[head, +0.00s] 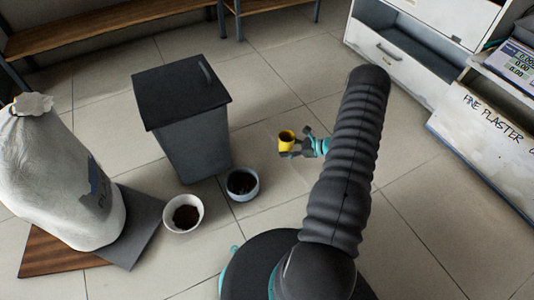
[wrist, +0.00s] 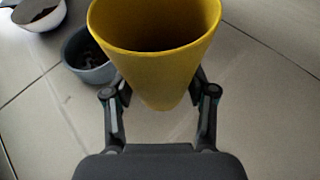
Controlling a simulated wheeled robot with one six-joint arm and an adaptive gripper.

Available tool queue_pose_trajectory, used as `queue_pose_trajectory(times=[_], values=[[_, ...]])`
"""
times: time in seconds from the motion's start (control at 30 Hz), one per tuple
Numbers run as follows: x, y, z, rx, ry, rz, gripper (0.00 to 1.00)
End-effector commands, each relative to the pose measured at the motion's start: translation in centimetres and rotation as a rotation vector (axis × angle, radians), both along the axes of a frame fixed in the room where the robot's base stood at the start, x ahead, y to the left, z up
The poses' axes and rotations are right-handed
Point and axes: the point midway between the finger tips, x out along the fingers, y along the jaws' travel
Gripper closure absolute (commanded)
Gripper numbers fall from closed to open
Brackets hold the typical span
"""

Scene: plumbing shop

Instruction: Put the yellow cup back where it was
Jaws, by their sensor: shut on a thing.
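The yellow cup (head: 286,140) is held in the air in my gripper (head: 298,146), to the right of the grey bin in the head view. In the wrist view the yellow cup (wrist: 155,60) fills the upper middle, its open rim toward the camera and its body narrowing downward. My gripper (wrist: 160,98) has one finger on each side of the cup and is shut on it. The inside of the cup looks empty in the wrist view. The far side of the cup is hidden.
A grey-blue bowl (head: 242,196) and a white bowl (head: 168,226), both with dark contents, stand on the tiled floor. A grey lidded bin (head: 190,150) stands behind them. A white sack (head: 60,180) is at left, drawers (head: 400,60) at upper right. Floor right of the bin is clear.

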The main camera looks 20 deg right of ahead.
Motion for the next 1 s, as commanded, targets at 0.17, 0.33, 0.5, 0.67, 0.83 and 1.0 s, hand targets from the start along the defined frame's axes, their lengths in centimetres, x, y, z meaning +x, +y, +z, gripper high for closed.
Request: queue_pose_trajectory(times=[0.17, 0.33, 0.5, 0.67, 0.83, 1.0], values=[[0.5, -0.1, -1.4, 0.001, -0.001, 0.000, 0.80], [3.4, 1.1, -3.4, 0.000, -0.001, 0.001, 0.80], [6.5, 2.4, -5.3, 0.000, -0.002, 0.002, 0.80], [9.1, 3.3, -7.0, -0.001, -0.002, 0.001, 0.80], [10.4, 3.7, -7.6, 0.000, -0.001, -0.002, 0.80], [10.5, 3.8, -8.7, 0.001, 0.000, -0.003, 0.80]])
